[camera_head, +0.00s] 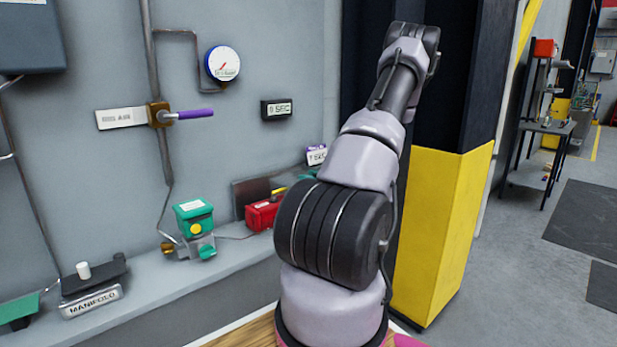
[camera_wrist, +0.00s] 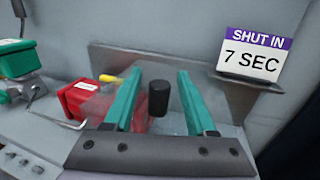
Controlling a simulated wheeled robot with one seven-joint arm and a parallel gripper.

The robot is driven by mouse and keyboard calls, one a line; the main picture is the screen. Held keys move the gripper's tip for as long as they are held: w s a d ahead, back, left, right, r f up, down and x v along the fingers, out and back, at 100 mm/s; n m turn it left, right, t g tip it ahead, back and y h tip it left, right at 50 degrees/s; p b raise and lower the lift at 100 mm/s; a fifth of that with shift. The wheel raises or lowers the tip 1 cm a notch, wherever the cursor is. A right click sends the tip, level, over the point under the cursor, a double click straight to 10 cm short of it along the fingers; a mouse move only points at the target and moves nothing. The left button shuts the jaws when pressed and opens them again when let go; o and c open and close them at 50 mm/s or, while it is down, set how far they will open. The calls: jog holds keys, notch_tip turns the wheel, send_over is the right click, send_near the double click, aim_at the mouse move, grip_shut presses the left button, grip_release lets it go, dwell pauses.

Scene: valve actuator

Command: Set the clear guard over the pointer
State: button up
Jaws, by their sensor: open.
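My gripper (camera_wrist: 157,77) is open in the wrist view, with its two teal fingers on either side of a black knob (camera_wrist: 158,99). Clear space shows between the knob and each finger. A faint see-through shape, seemingly the clear guard (camera_wrist: 155,124), shows around the knob; its edges are hard to make out. The red actuator box (camera_wrist: 83,99) is to the left, partly behind the left finger. A yellow pointer (camera_wrist: 108,78) shows at its top.
A grey plate (camera_wrist: 215,84) stands behind, with a "SHUT IN 7 SEC" card (camera_wrist: 254,58) at its right. A green-topped unit (camera_head: 194,217) is left of the red box on the ledge (camera_head: 150,296). A purple-handled valve (camera_head: 190,115) sticks out from the wall above.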

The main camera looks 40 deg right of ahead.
jog(key=shift+w+a, duration=0.25)
jog(key=shift+w, duration=0.35)
grip_shut()
dwell(1.1)
